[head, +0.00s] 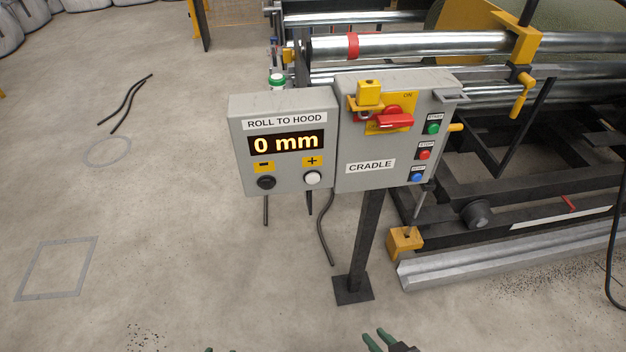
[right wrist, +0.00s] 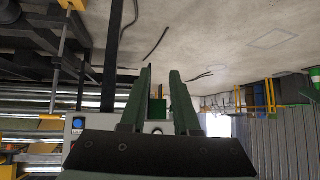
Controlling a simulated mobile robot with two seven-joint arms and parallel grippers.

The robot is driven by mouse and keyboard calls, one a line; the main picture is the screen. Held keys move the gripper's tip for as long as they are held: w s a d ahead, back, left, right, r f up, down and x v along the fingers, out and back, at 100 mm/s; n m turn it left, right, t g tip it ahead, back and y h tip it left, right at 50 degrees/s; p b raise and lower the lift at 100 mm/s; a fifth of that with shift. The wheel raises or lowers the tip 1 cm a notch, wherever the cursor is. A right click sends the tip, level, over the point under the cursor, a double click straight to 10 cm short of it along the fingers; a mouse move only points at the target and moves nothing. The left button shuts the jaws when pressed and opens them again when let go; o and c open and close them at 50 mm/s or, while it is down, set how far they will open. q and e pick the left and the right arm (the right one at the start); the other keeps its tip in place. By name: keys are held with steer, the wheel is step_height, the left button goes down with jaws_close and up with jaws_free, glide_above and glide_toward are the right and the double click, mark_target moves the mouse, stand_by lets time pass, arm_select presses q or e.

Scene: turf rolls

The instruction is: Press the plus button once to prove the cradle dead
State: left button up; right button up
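The plus button (head: 312,178) is a white round button under a yellow plus label on the grey "ROLL TO HOOD" box (head: 236,150). The display (head: 286,144) above it reads 0 mm. The black minus button (head: 266,183) sits to its left. The joined cradle box (head: 350,182) carries a red switch handle (head: 396,121), lying roughly level on a yellow plate. My right gripper (head: 386,342) is at the bottom edge, below the boxes and apart from them. In the right wrist view its fingers (right wrist: 161,72) stand apart. A small dark tip (head: 209,350), perhaps my left gripper, barely shows.
Green, red and blue buttons (head: 417,177) line the cradle box's right side. A dark post (head: 365,240) holds the boxes up. The roller machine (head: 430,43) stands behind and right. Cables (head: 326,232) hang below. The floor at left is mostly open.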

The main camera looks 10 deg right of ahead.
jaws_close()
stand_by(1.0)
